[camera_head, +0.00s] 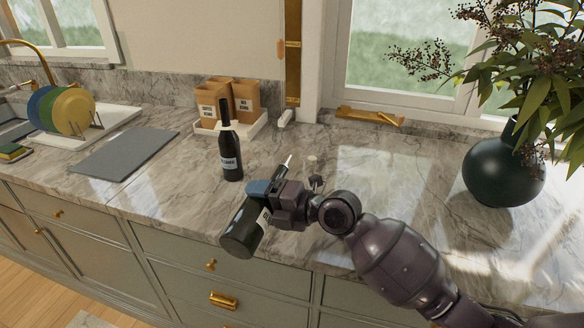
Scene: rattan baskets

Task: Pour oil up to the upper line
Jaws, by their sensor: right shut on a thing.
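My right gripper (268,193) is shut on a dark bottle (243,232) with a pale label. The bottle is tilted: its thick base hangs toward the counter's front edge and its light-tipped spout points up and to the right. The gripper hides the middle of the bottle. A small pale round spot shows beside the spout, too small to identify. I cannot make out a vessel with lines. My left gripper is not in view.
Brown canisters (246,96) stand in a white tray (257,127) at the back. A grey board (125,152) and a rack of plates (70,110) are at the left. A dark green vase (503,170) with a plant is at the right. The marble counter (385,165) is clear between.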

